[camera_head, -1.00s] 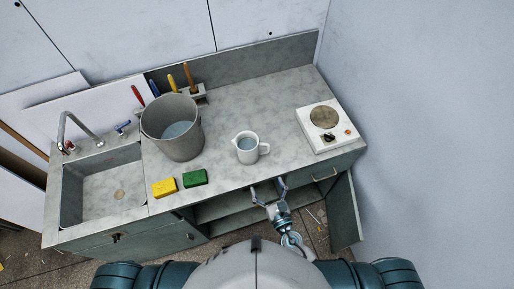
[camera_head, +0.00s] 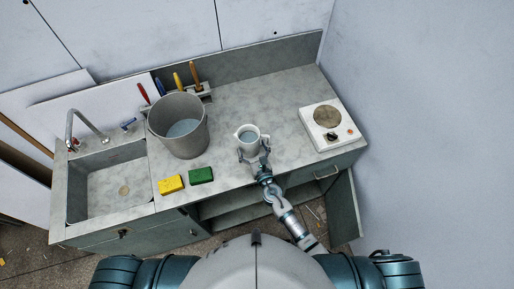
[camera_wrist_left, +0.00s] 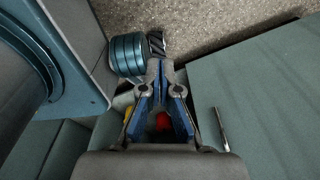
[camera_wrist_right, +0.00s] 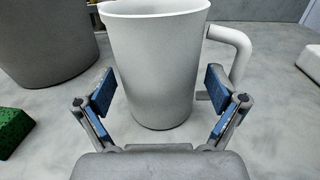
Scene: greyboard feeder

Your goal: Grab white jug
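The white jug (camera_head: 247,133) stands upright on the grey counter, with liquid showing inside it in the head view. In the right wrist view the jug (camera_wrist_right: 158,65) fills the middle, its handle (camera_wrist_right: 232,50) at the right. My right gripper (camera_head: 254,153) is at the jug's near side. Its blue-padded fingers (camera_wrist_right: 158,92) are spread wide, one on each side of the jug's lower body, with no clear grip on it. The right finger is near the handle's lower end. My left gripper (camera_wrist_left: 162,125) shows only in its wrist view, away from the jug; its fingers look close together.
A large grey bucket (camera_head: 180,143) stands left of the jug. A green sponge (camera_head: 201,175) and a yellow sponge (camera_head: 171,184) lie at the counter's front edge. A white hot plate (camera_head: 327,124) is at the right. The sink (camera_head: 105,185) is far left. Counter behind the jug is clear.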

